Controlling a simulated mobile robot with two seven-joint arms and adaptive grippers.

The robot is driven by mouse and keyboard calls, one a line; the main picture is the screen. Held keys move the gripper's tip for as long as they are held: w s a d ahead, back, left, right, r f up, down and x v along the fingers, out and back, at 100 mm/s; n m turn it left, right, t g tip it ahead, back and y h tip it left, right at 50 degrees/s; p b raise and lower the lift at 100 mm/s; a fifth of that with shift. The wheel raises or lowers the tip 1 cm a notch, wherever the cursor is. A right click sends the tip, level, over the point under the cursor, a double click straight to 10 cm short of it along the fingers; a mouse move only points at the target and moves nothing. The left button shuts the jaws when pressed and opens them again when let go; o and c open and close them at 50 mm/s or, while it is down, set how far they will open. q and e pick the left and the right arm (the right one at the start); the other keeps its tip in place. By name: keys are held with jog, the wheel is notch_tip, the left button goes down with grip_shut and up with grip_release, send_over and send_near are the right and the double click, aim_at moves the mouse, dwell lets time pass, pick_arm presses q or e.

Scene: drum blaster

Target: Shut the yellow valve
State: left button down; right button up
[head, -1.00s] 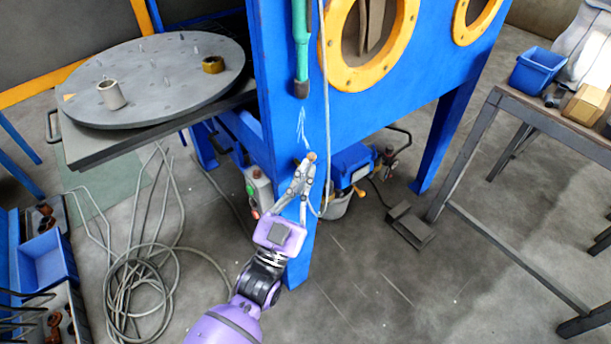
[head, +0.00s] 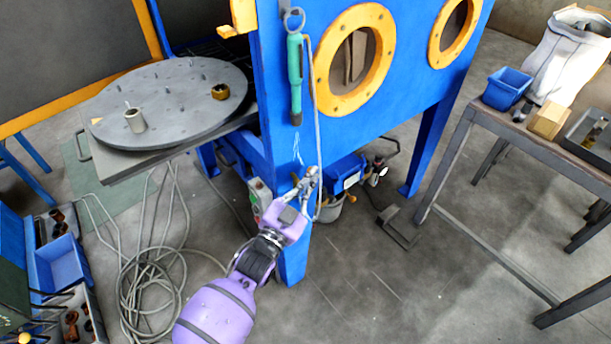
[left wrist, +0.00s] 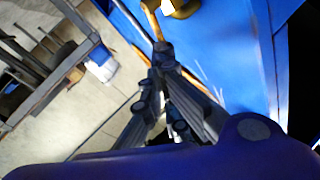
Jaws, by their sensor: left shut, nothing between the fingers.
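In the left wrist view, a brass-yellow fitting (left wrist: 182,8), which looks like the yellow valve, sits on the blue panel at the top edge, partly cut off. A thin yellow lever (left wrist: 152,20) runs down from it towards my fingertips. My left gripper (left wrist: 160,62) is shut and empty, its tips at the lever's lower end. I cannot tell whether they touch it. In the head view my left gripper (head: 310,177) is in front of the blue cabinet's front leg, below the green handle, and mostly hides the valve. My right gripper is not in view.
The blue cabinet (head: 400,100) with yellow-ringed ports fills the centre. A green-handled tool (head: 296,80) and a grey hose (head: 315,110) hang close above my gripper. A round grey turntable (head: 180,95) stands left, coiled cable (head: 150,285) below. A workbench (head: 530,140) stands right.

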pick_arm(q)
jog(key=w+d+g+y+p, duration=0.1)
jog(key=p, duration=0.1)
jog(key=w+d+f+m+g+y+p, duration=0.1)
jog(key=g+p, duration=0.1)
jog(key=p, duration=0.1)
jog(key=d+f+m+g+y+p, duration=0.1)
jog(key=p, duration=0.2)
jog(key=shift+w+d+f+g+y, duration=0.1)
jog(key=shift+w+d+g+y, duration=0.2)
jog(key=shift+w+d+g, duration=0.1)
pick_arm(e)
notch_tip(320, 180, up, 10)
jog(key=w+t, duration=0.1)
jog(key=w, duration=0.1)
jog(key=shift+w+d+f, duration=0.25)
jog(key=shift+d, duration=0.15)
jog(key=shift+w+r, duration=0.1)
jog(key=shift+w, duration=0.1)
pick_arm(q)
jog(key=shift+f, duration=0.1)
